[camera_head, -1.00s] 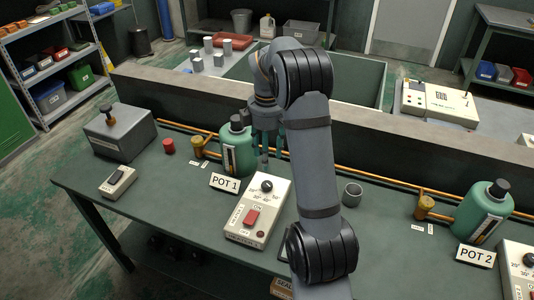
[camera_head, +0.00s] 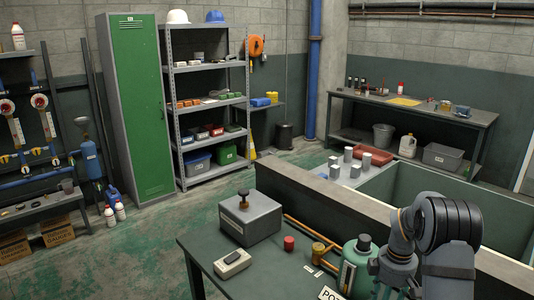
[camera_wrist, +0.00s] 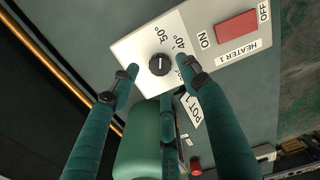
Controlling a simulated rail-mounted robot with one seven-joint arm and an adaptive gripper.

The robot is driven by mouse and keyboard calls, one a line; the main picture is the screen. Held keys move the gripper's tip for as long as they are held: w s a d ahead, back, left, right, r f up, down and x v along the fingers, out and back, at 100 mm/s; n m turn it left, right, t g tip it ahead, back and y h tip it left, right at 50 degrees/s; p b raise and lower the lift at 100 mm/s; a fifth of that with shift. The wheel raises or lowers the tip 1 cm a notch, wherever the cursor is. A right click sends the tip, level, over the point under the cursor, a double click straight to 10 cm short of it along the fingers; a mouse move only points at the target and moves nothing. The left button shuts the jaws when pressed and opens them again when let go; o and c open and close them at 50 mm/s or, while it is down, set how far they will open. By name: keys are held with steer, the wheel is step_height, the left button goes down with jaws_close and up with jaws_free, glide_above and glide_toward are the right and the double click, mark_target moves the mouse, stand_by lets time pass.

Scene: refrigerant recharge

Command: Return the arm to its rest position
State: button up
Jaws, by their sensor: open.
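My arm enters at the lower right of the head view, and my gripper (camera_head: 385,288) hangs beside the green pot 1 (camera_head: 358,262), its tips cut off by the frame edge. In the wrist view my gripper (camera_wrist: 158,72) has its teal fingers spread and holds nothing. Beyond the fingertips lies the heater 1 box (camera_wrist: 190,45) with a black dial (camera_wrist: 159,64) and a red switch (camera_wrist: 237,25). The green pot 1 (camera_wrist: 138,140) shows below, between the fingers, partly hidden by them. I cannot tell whether a finger touches the pot.
A grey box with a knob (camera_head: 249,222), a small switch box (camera_head: 232,264), a red cap (camera_head: 289,243) and a brass fitting (camera_head: 318,251) stand on the bench (camera_head: 210,262). A dark ledge (camera_head: 330,205) runs behind them. Shelves (camera_head: 208,67) and a green locker (camera_head: 140,100) stand farther back.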

step_height(320, 180, down, 4)
steer(key=shift+f, duration=0.2)
steer(key=shift+r, duration=0.1)
